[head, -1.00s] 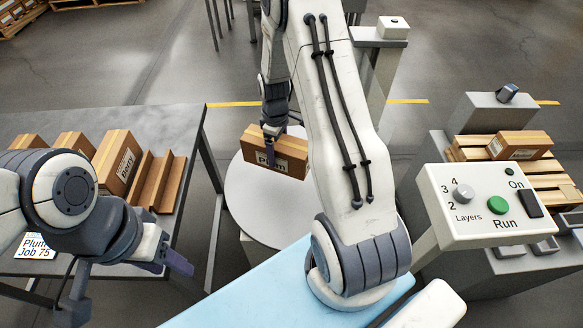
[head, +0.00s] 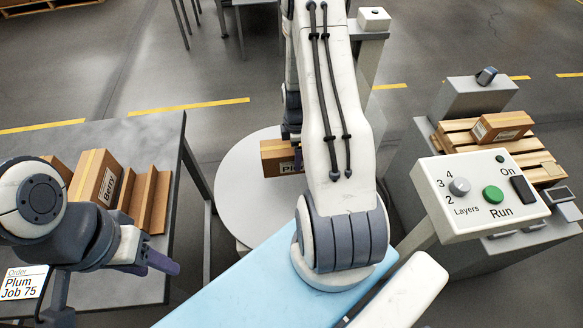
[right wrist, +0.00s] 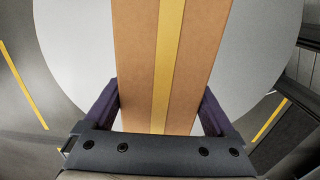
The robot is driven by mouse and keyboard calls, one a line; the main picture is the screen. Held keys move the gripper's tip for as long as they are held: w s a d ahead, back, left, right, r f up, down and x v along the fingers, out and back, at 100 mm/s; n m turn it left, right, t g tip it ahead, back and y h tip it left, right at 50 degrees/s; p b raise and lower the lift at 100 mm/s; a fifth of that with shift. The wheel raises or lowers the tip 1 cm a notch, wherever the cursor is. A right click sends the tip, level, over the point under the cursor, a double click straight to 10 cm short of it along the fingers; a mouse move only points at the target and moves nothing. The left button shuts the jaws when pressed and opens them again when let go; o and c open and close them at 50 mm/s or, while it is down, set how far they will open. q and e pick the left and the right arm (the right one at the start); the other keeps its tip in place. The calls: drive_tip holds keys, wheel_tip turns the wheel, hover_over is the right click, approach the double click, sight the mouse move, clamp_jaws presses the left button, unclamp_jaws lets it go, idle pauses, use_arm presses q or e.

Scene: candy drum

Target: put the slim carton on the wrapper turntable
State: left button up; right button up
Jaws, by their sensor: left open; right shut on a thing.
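The slim carton (head: 280,157) is brown, with a yellow tape strip and a label that begins "Pl". My right gripper (right wrist: 160,115) is shut on it, with one finger at each side in the right wrist view. The carton (right wrist: 145,60) is over the pale round wrapper turntable (head: 240,200); I cannot tell whether it touches the disc. My right arm hides the carton's right part and much of the turntable's right side. My left gripper (head: 160,265) is open and empty at the front of the grey table.
The grey table (head: 150,135) at left holds a "Berry" carton (head: 97,180) and a brown angled rack (head: 145,200). A control panel (head: 480,195) with a green Run button stands at right. Behind it a carton (head: 502,126) lies on a wooden pallet (head: 450,140).

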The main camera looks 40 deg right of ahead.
sight(291, 151)
drive_tip(key=shift+s+a+f, duration=0.2)
drive_tip(key=shift+a+f, duration=0.2)
drive_tip(key=shift+a, duration=0.2)
drive_tip(key=shift+s+a+f, duration=0.15)
drive_tip(key=shift+a+f, duration=0.25)
drive_tip(key=shift+a, duration=0.15)
drive_tip(key=shift+f, duration=1.9)
drive_tip(key=shift+f, duration=0.15)
drive_tip(key=o, duration=1.6)
drive_tip(key=shift+c, duration=0.2)
wheel_tip(291, 151, up, 12)
drive_tip(key=shift+r, duration=0.2)
